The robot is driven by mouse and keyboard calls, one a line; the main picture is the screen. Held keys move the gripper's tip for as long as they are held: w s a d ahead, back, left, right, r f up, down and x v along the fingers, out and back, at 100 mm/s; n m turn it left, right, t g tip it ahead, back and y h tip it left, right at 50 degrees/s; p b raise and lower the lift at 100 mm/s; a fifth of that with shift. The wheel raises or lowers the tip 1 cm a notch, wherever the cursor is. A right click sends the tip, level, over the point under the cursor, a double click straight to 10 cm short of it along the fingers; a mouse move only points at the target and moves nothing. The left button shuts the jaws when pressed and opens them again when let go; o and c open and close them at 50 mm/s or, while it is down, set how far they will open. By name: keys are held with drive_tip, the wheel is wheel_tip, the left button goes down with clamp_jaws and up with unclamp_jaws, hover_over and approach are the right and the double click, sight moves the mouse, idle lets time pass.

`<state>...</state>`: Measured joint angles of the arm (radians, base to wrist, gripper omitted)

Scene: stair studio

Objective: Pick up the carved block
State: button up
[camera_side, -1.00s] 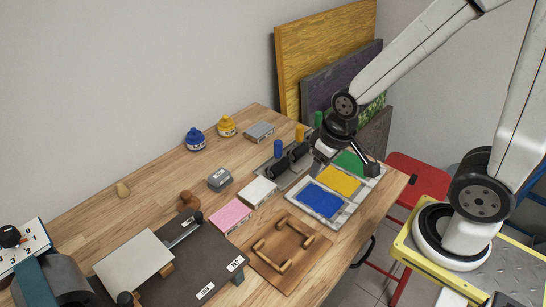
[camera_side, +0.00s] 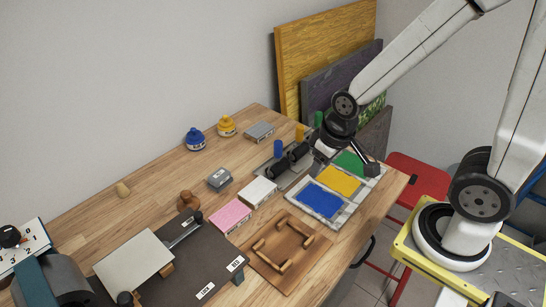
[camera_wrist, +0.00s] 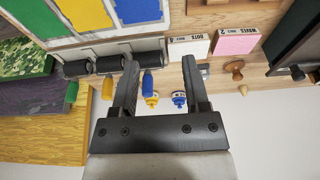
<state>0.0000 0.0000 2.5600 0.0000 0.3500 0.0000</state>
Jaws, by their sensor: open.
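Block-shaped pieces stand on the wooden table: a pink one (camera_side: 231,215), a white one (camera_side: 258,192), a small grey one (camera_side: 220,179) and a flat grey one (camera_side: 259,131). I cannot tell for sure which is the carved block. In the wrist view the white block (camera_wrist: 188,50) and pink block (camera_wrist: 237,42) carry printed labels, apparently "DOTS" and "WAVES". My gripper (camera_side: 318,163) is above the rollers beside the ink tray, right of these blocks. In the wrist view my gripper (camera_wrist: 160,62) is open, with nothing held between its fingers.
The ink tray (camera_side: 293,186) holds blue, yellow and green pads. Black rollers (camera_side: 277,169) with coloured handles lie beside it. Blue (camera_side: 195,140) and yellow (camera_side: 227,127) bottles stand at the back. A wooden jig (camera_side: 285,272) and dark press bed (camera_side: 204,266) lie at the front.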

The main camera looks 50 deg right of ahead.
drive_tip(key=o, duration=0.6)
drive_tip(key=shift+c, duration=0.2)
drive_tip(key=shift+w, duration=0.1)
drive_tip(key=m+g, duration=0.2)
drive_tip(key=m, duration=1.4)
hover_over(258, 189)
drive_tip(key=f, duration=0.6)
drive_tip(key=shift+s+d, duration=0.15)
drive_tip(key=shift+s, duration=0.25)
drive_tip(key=shift+w+a+f+m+g, duration=0.2)
drive_tip(key=shift+w+f+m+g, duration=0.2)
drive_tip(key=shift+m, duration=0.5)
drive_tip(key=shift+f, duration=1.3)
drive_tip(key=shift+f, duration=0.1)
